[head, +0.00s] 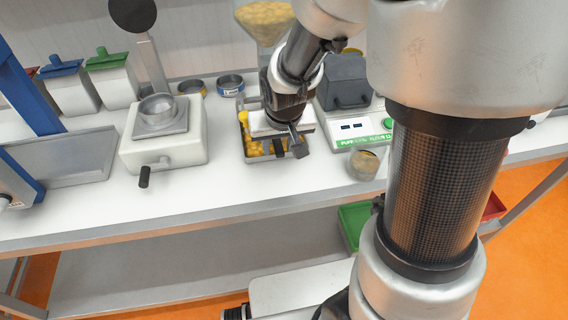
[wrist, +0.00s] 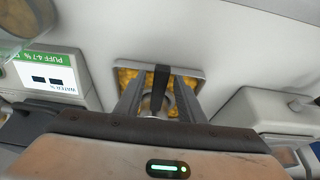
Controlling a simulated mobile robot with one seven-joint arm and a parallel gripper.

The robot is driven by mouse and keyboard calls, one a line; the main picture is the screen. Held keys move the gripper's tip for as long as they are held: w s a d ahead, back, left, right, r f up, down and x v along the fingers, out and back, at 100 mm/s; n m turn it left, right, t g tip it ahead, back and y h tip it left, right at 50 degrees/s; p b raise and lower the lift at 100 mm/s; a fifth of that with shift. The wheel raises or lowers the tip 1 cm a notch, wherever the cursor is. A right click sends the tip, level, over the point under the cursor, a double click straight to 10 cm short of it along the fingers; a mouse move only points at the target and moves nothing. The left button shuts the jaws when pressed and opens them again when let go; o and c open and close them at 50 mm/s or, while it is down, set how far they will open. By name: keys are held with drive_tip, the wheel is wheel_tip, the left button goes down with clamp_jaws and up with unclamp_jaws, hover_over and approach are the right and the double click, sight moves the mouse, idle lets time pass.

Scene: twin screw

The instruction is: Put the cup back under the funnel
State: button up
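The clear funnel (head: 264,22) holds yellow pieces and stands at the back of the bench. A tray (head: 246,150) with yellow pieces lies in front of it and also shows in the wrist view (wrist: 198,74). My gripper (head: 288,150) is low over this tray. In the wrist view its fingers (wrist: 160,95) are spread. A black handle-like piece (wrist: 161,78) and a round metal rim show between them, with gaps at the sides. A clear cup (head: 364,165) with tan contents stands right of the tray, apart from my gripper; it shows at the wrist view's corner (wrist: 22,30).
A meter (head: 360,137) with a green label stands behind the cup. A mill (head: 165,150) with a front crank stands left. Lidded bins (head: 112,80) and small round tins (head: 230,84) are at the back. The bench front (head: 240,190) is clear.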

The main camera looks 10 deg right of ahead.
drive_tip(key=s, duration=0.6)
drive_tip(key=shift+s, duration=0.3)
drive_tip(key=shift+s+a+f+b, duration=0.1)
drive_tip(key=shift+s+f+b, duration=0.15)
drive_tip(key=shift+b, duration=0.65)
drive_tip(key=shift+s+r+b, duration=0.15)
drive_tip(key=shift+s+b, duration=0.35)
drive_tip(key=s+d+r, duration=0.2)
drive_tip(key=s+r, duration=0.2)
drive_tip(key=r, duration=0.3)
drive_tip(key=s+d+r+t, duration=0.1)
drive_tip(key=s+d+r, duration=0.1)
drive_tip(key=s+r, duration=0.3)
wheel_tip(320, 180, up, 3)
drive_tip(key=shift+s+d, duration=0.15)
drive_tip(key=shift+d, duration=0.1)
